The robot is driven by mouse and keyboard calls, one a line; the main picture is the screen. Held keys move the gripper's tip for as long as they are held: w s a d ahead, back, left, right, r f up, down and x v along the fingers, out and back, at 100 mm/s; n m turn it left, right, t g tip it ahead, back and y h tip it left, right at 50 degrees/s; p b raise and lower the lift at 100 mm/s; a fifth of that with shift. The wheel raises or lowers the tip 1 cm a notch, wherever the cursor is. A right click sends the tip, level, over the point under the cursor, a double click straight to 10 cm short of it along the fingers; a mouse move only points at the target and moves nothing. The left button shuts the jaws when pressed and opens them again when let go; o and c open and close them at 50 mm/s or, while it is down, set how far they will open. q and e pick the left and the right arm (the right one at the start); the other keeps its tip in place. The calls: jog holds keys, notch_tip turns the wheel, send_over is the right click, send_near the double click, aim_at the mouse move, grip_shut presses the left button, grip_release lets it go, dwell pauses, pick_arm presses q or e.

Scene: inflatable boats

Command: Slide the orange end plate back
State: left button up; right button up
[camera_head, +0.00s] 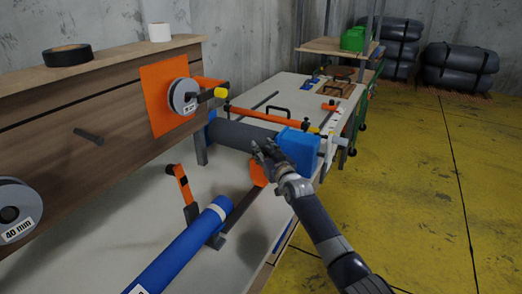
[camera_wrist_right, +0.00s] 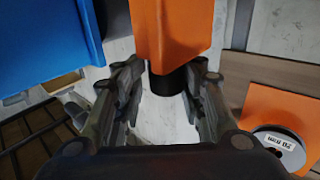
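The orange end plate (camera_head: 258,173) shows in the head view as a small orange piece just below my right gripper (camera_head: 267,152), at the far end of a dark bar. In the right wrist view the orange plate (camera_wrist_right: 170,32) is at top centre, with a black cylindrical knob (camera_wrist_right: 168,82) under it. The fingers of my right gripper (camera_wrist_right: 167,75) stand on either side of the knob, apart, with small gaps visible. Contact with it cannot be made out. My left gripper is not in view.
A blue block (camera_head: 297,149) on a dark roller (camera_head: 240,136) is close to my right gripper. A blue roll (camera_head: 180,248) lies along the bench at front. An orange panel with a reel (camera_head: 160,75) is at left. Yellow floor (camera_head: 430,190) is open at right.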

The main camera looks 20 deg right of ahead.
jog(key=shift+s+d, duration=0.2)
jog(key=shift+a, duration=0.3)
jog(key=s, duration=1.2)
jog(key=shift+d, duration=0.2)
